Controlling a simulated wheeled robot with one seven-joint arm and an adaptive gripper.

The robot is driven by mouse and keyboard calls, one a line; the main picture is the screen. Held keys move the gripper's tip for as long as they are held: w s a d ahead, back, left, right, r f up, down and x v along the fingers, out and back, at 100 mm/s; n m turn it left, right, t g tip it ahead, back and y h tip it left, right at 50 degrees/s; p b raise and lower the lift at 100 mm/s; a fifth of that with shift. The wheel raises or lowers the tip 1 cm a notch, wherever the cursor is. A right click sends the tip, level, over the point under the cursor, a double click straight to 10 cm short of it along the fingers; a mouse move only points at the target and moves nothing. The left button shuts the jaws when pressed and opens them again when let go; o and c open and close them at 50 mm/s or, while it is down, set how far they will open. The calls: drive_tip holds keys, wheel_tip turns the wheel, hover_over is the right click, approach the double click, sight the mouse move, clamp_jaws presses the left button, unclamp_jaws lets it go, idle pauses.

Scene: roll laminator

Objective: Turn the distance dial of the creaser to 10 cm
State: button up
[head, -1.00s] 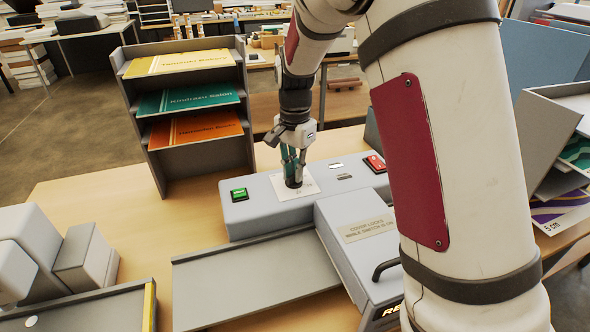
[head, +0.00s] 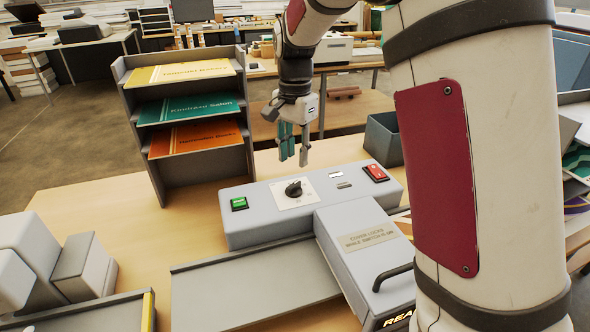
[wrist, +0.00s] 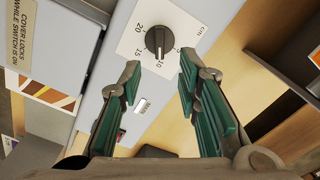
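The creaser (head: 258,208) is a long grey machine on the table. Its distance dial (head: 294,188) is a black knob on a white plate on the top face. In the wrist view the dial (wrist: 155,40) shows the printed numbers 20, 15, 10 and 5. Its pale pointer mark appears turned toward the 10 side, but it is too small to read exactly. My gripper (head: 293,150) is above and behind the dial, apart from it, with green pads. In the wrist view my gripper (wrist: 160,68) has its fingers apart with nothing between them.
A green button (head: 239,203) and a red switch (head: 376,172) sit at either end of the creaser's top. A grey cover with a handle (head: 392,278) is at the front right. A rack of signs (head: 195,179) stands behind left. Bare table (head: 150,230) lies left.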

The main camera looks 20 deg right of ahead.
drive_tip(key=shift+r, duration=2.25)
drive_tip(key=s+r+n+t, duration=0.1)
drive_tip(key=s+r+n, duration=0.2)
drive_tip(key=s, duration=0.4)
drive_tip(key=s+r+n+t, duration=0.2)
drive_tip(key=s+r+n, duration=0.15)
drive_tip(key=s, duration=0.35)
drive_tip(key=s+f+n+t, duration=0.2)
drive_tip(key=s+n, duration=0.3)
drive_tip(key=s, duration=0.9)
drive_tip(key=shift+s+a+f, duration=0.15)
drive_tip(key=shift+f, duration=0.05)
drive_tip(key=shift+n, duration=0.25)
